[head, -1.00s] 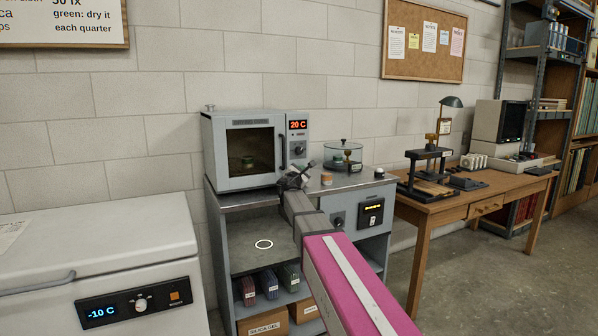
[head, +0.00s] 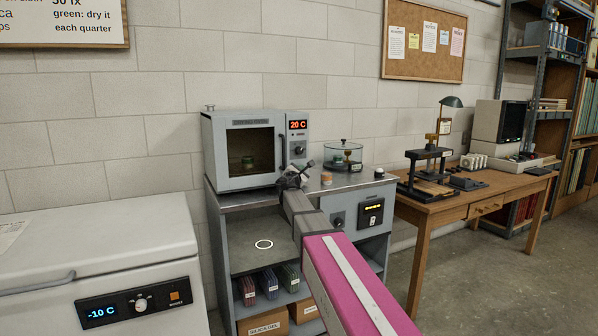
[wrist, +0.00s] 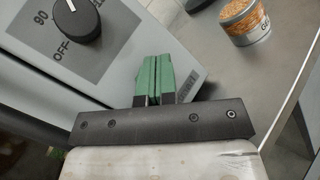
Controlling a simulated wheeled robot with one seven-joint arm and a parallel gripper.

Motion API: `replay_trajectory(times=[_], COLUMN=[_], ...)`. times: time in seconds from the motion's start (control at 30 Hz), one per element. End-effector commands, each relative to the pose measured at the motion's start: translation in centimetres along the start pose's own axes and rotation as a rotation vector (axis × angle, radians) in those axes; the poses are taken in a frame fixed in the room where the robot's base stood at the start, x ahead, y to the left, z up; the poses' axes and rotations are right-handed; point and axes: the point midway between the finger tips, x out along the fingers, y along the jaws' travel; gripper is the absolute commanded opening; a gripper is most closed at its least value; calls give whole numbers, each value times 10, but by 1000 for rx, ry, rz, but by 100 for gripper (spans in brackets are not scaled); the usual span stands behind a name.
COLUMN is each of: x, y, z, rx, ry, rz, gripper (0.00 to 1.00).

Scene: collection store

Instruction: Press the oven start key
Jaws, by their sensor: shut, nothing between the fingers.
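The grey oven (head: 216,150) stands on a steel-topped cabinet, its door shut and its display (head: 298,125) reading 20 C. Its dial (head: 299,150) sits below the display; in the wrist view the dial (wrist: 76,20) shows large, beside the marks 90 and OFF. My gripper (head: 307,164) is in front of the lower right of the oven. In the wrist view its green fingers (wrist: 154,62) are shut and empty, over the lower panel near a small printed label (wrist: 187,87). The start key cannot be made out; the fingers may hide it. Contact cannot be judged.
A small tin of orange beads (head: 326,178) stands on the cabinet top right of my gripper; it also shows in the wrist view (wrist: 243,18). A glass desiccator (head: 343,158) stands behind it. A chest freezer (head: 100,240) is at left, a wooden desk (head: 440,203) at right.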

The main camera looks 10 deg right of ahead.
Motion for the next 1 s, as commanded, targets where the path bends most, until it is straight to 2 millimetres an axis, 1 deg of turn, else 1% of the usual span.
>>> replay_trajectory(times=[0.47,0.8,1.0], x=[1,-10,-11], y=[1,-7,-8], z=[-1,7,8], rx=[0,0,0], ry=[1,1,1], rz=[1,1,1], gripper=[0,0,0])
